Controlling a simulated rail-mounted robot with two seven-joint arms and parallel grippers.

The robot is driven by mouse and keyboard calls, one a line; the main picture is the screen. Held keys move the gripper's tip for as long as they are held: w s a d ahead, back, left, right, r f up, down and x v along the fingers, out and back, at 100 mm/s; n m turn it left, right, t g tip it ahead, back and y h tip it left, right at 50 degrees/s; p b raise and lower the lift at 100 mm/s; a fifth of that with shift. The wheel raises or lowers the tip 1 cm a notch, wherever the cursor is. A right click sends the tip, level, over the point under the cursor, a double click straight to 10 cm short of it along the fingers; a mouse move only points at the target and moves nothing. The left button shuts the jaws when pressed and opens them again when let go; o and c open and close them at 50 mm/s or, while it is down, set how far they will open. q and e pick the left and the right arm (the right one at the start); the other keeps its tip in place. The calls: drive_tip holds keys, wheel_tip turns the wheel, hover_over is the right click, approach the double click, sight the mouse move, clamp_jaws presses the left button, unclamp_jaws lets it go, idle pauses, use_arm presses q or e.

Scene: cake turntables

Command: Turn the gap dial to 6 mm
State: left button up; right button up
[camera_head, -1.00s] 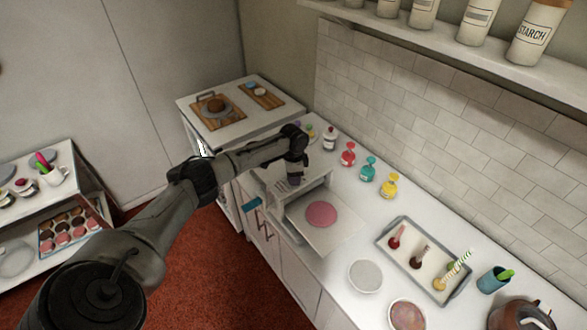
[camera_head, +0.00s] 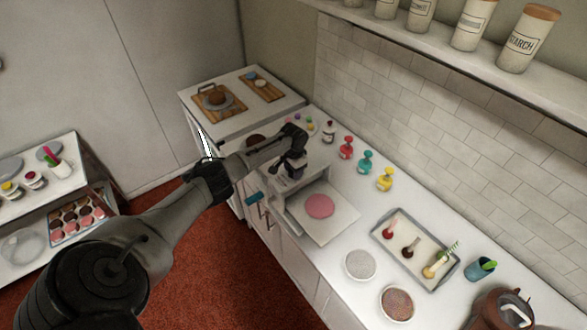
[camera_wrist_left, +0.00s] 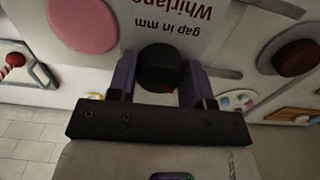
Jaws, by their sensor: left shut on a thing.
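The gap dial (camera_wrist_left: 160,67) is a round black knob with a small red mark, which points to the lower right in the left wrist view. It sits on a white machine (camera_wrist_left: 200,50) printed "gap in mm", upside down in that view. The dial's numbers are not readable. My left gripper (camera_wrist_left: 160,78) has a purple finger on each side of the dial and is shut on it. In the head view my left gripper (camera_head: 292,168) is over the top of the machine (camera_head: 292,211), hiding the dial. My right gripper is not in view.
A pink disc (camera_head: 319,206) lies on the machine's flat bed, and a blue handle (camera_head: 254,197) sticks out at its side. Coloured bottles (camera_head: 346,148) stand by the wall. A tray of tools (camera_head: 384,241) and two round dishes (camera_head: 360,264) are on the counter to the right.

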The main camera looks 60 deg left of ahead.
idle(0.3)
use_arm(q)
drive_tip(key=o, duration=0.9)
drive_tip(key=shift+o, duration=0.2)
drive_tip(key=shift+r, duration=0.1)
wheel_tip(320, 180, up, 14)
drive_tip(key=b, duration=0.1)
drive_tip(key=shift+w+f, duration=0.1)
drive_tip(key=shift+f, duration=0.1)
